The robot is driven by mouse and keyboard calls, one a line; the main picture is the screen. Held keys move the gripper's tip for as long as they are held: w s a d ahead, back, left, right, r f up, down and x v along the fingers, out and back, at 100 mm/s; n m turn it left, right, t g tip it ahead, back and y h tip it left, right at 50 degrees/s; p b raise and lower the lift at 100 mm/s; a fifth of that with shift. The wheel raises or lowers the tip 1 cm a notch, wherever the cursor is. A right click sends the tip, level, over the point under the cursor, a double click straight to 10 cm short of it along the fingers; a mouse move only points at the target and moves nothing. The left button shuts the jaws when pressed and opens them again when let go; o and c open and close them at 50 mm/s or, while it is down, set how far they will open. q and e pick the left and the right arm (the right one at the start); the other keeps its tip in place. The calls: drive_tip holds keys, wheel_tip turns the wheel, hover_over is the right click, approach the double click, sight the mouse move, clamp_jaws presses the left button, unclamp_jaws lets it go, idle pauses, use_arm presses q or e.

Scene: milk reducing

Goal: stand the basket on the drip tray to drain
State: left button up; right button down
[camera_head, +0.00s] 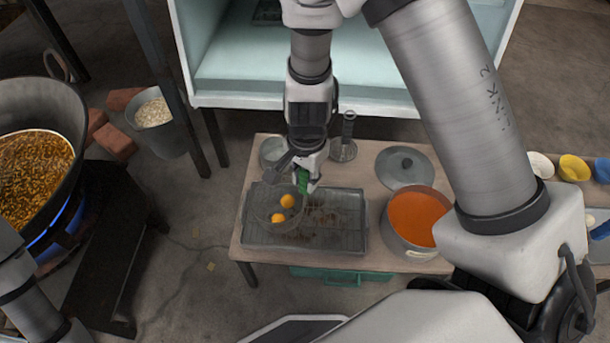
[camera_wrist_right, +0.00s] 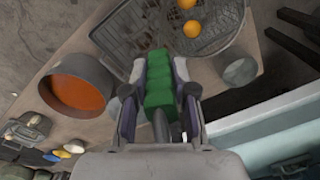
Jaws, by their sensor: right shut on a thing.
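My right gripper (camera_head: 307,172) is shut on the green handle (camera_head: 302,181) of a round wire basket (camera_head: 264,208). In the right wrist view the green handle (camera_wrist_right: 158,82) lies between the two fingers. Two orange balls (camera_head: 287,201) are in the basket. The basket is at the left part of the grey rectangular drip tray (camera_head: 345,240); I cannot tell whether it touches the tray. The tray's right part holds dark wire or debris. The left arm shows at the lower left, but its gripper is outside the view.
The tray is on a wooden table (camera_head: 375,160). A pot of orange liquid (camera_head: 418,218) stands right of it, with a grey lid (camera_head: 403,167) behind. A small metal pot (camera_head: 272,152) and a perforated ladle (camera_head: 343,150) are at the back. A large pan (camera_head: 35,165) sits over a flame at left.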

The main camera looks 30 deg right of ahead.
drive_tip(key=shift+f+b, duration=0.35)
drive_tip(key=c, duration=0.9)
unclamp_jaws()
drive_tip(key=shift+o, duration=0.2)
wheel_tip(320, 180, up, 12)
drive_tip(key=shift+s+r, duration=0.1)
drive_tip(key=shift+s, duration=0.05)
